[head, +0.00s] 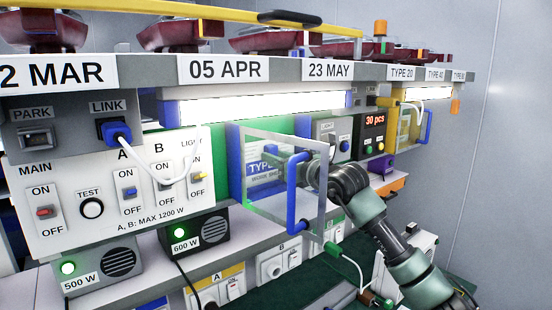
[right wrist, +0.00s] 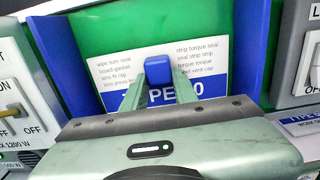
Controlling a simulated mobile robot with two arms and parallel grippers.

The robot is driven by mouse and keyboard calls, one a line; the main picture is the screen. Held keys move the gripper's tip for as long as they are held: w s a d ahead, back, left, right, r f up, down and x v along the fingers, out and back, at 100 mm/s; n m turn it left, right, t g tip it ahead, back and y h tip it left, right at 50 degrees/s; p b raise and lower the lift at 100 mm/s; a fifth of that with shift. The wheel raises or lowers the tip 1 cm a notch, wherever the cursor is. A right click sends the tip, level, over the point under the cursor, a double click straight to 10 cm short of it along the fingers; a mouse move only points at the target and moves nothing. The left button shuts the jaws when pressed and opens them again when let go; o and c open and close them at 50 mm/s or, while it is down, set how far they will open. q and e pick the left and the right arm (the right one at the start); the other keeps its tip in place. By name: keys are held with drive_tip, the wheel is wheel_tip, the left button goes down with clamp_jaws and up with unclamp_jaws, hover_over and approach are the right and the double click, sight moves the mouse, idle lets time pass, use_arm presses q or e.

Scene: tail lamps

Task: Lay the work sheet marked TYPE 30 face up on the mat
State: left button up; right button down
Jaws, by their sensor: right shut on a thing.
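A white work sheet (right wrist: 120,68) with a blue title band stands in a green recess with blue side walls. The band reads TYPE and a number ending in 0; my right fingers hide the first digit. The sheet also shows through a clear panel in the head view (head: 262,168). My right gripper (right wrist: 158,75) is shut on a blue block (right wrist: 158,66) in front of the sheet. I cannot tell whether the block is fixed to it. My left gripper is not in view. A dark green surface (head: 285,297) shows low down; I cannot tell whether it is the mat.
The clear panel with a blue handle (head: 293,190) juts out beside my right gripper. A switch panel (head: 60,190) is on the left, and a unit reading 30 pcs (head: 374,122) is on the right. A green-tipped cable (head: 333,248) hangs below my right arm.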

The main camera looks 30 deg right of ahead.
drive_tip(key=shift+r, duration=0.2)
drive_tip(key=shift+r+p, duration=0.8)
drive_tip(key=shift+r, duration=0.45)
drive_tip(key=shift+r, duration=0.1)
drive_tip(key=c, duration=2.1)
unclamp_jaws()
clamp_jaws()
